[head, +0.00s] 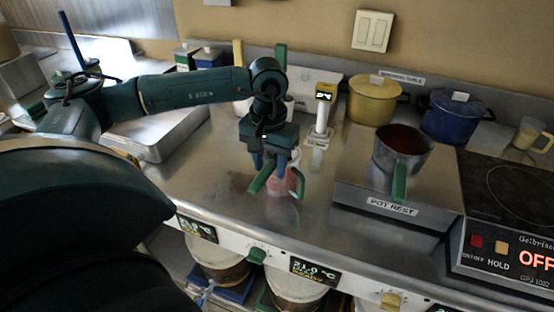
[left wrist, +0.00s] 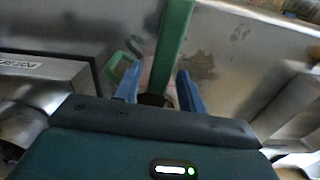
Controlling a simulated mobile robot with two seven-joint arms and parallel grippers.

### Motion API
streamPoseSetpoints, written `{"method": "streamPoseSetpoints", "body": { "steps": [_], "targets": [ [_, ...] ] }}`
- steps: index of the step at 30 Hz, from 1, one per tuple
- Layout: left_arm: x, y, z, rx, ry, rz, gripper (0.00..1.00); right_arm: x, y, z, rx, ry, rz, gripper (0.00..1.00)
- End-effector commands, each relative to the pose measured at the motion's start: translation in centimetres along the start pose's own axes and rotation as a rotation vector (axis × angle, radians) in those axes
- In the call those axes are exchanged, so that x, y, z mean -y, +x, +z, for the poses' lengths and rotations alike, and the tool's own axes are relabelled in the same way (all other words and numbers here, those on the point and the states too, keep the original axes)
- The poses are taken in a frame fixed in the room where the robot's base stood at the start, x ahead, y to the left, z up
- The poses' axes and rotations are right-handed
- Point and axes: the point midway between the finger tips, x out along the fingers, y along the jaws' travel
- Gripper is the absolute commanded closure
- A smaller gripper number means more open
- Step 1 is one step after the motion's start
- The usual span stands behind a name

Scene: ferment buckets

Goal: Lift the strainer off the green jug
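A small jug with a pinkish-red body (head: 284,184) stands on the steel counter below my left gripper (head: 271,168). Its green loop handle (head: 300,181) is on its right; the loop also shows in the left wrist view (left wrist: 122,70). A straight green handle (head: 261,180), seemingly the strainer's, slants towards the counter's front. In the left wrist view this handle (left wrist: 173,45) runs up between the two blue fingers of the left gripper (left wrist: 158,92). The fingers point down and stand apart. The strainer's bowl and the jug's rim are mostly hidden. My right gripper is in neither view.
Right of the jug, a saucepan (head: 402,150) with a green handle sits on the pot rest (head: 385,211). A white upright device (head: 322,112) stands behind the jug. Yellow (head: 374,103) and blue (head: 452,117) pots are at the back. A metal tray (head: 160,147) lies to the left.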

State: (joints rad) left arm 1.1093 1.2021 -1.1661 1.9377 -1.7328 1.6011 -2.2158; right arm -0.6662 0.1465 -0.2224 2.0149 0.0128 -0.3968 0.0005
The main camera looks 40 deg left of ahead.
Motion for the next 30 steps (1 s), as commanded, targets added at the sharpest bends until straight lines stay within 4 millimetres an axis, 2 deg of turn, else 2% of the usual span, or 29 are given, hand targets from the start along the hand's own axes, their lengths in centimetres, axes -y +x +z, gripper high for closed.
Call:
{"method": "streamPoseSetpoints", "body": {
  "steps": [2,14,23,26,30],
  "targets": [
    [0.0,0.0,0.0,0.000,0.000,0.000,0.67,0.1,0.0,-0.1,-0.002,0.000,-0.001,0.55],
    [0.0,-0.1,0.0,0.000,0.000,0.000,0.99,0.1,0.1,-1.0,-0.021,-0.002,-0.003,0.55],
    [0.0,-0.4,-0.1,-0.002,0.000,0.000,1.00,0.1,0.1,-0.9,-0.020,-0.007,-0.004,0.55],
    [-0.1,-1.5,-0.1,-0.003,0.000,0.002,1.00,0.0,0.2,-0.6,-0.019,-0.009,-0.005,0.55],
    [-0.1,-4.3,-0.1,-0.006,0.000,0.003,1.00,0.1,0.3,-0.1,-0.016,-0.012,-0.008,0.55]
  ]
}}
